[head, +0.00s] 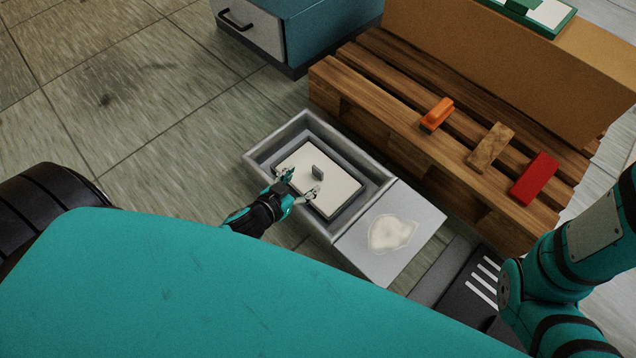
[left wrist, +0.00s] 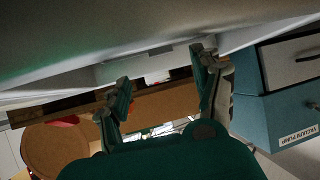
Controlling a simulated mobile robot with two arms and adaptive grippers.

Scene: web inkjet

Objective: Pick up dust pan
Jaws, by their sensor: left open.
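A grey open-topped box (head: 262,148) stands on the floor in the head view. Inside it lies a white flat panel (head: 345,186) with a small upright grey tab (head: 318,171); I cannot tell for sure whether this is the dust pan. My left gripper (head: 302,183) is open over the panel, its two fingers on either side of the tab, with nothing between them that I can make out as held. In the left wrist view the open fingers (left wrist: 160,70) are spread apart under a pale grey surface (left wrist: 90,30). My right gripper is out of view.
A grey plate (head: 365,258) with pale powder adjoins the box. A wooden pallet (head: 345,82) behind carries an orange-handled tool (head: 437,114), a wooden block (head: 490,147), a red block (head: 535,178) and a cardboard box (head: 480,60). A teal cabinet (head: 315,25) stands at the back. Floor at left is clear.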

